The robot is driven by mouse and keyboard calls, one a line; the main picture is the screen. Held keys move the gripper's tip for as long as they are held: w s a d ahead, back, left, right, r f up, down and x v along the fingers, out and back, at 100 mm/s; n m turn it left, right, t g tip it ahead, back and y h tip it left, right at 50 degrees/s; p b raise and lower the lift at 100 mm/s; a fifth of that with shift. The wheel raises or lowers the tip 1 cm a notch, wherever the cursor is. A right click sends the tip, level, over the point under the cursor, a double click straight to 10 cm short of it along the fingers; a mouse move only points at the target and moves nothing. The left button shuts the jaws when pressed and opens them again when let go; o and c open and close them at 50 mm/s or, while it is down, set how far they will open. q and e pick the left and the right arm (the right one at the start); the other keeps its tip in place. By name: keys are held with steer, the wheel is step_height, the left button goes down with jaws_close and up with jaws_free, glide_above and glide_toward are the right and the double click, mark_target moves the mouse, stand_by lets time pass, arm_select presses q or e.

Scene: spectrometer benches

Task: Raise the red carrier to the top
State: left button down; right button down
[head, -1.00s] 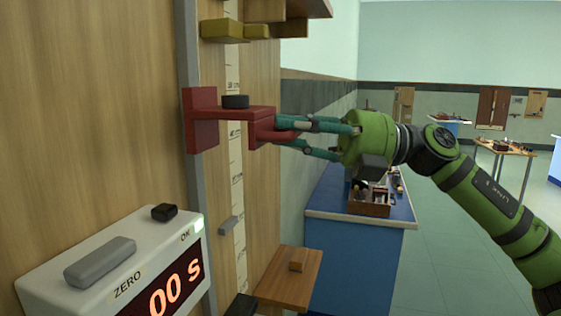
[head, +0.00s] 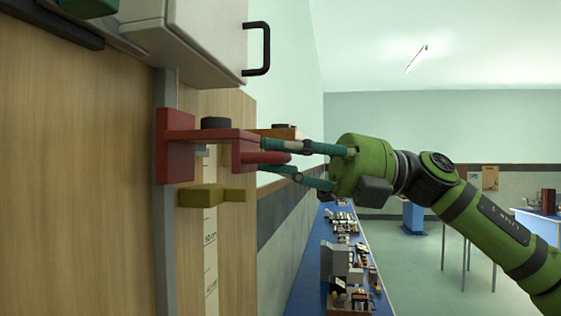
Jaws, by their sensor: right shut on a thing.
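The red carrier (head: 176,146) sits on the grey vertical rail (head: 167,250) on the wooden board, left of the picture's middle. Its arm reaches right, with a round black piece (head: 215,122) on top and a red handle (head: 266,157) at its end. My right gripper (head: 272,157), green with teal fingers, comes from the right and is shut on the handle, one finger above it and one below. The carrier is below a pale cabinet (head: 190,35) and above a yellow bracket (head: 212,195). A scale strip (head: 210,250) runs down beside the rail. My left gripper is not in view.
The cabinet with a black handle (head: 257,48) juts out above the carrier. A wooden piece (head: 275,132) shows behind the carrier's arm. A long blue bench (head: 305,270) with several instruments lies lower right.

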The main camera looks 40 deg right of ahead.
steer(key=shift+d+r+p, duration=0.1)
steer(key=shift+r+p, duration=0.2)
steer(key=shift+r, duration=0.6)
steer(key=shift+s+r, duration=0.1)
steer(key=c, duration=1.1)
jaws_free()
steer(key=shift+f, duration=0.2)
steer(key=v, duration=1.1)
steer(key=shift+d, duration=0.4)
